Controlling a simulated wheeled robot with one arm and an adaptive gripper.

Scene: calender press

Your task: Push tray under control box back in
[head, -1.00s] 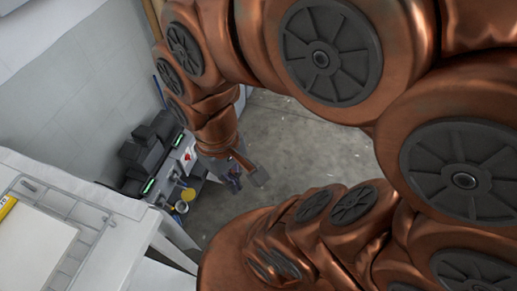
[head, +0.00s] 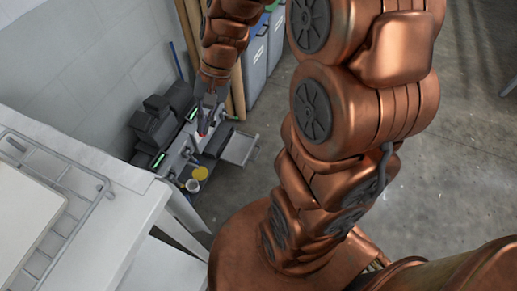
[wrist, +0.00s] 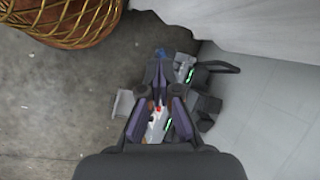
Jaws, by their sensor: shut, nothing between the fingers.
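The calender press with its dark control box (head: 161,120) and green lights stands against the wall in the head view. A flat light grey tray (head: 240,148) sticks out of its right side, over the floor. The tray also shows left of the fingers in the wrist view (wrist: 123,104). My gripper (head: 204,125) is shut and empty, pointing down over the machine, left of the tray and apart from it in the picture. In the wrist view my gripper (wrist: 158,72) covers part of the machine. Its height above the machine is hard to tell.
A white table (head: 130,205) with a wire rack stands at the front left. A yellow round item (head: 200,173) and a small cup (head: 192,186) sit at the machine's near end. Bins (head: 255,50) stand behind. Floor right of the tray is clear.

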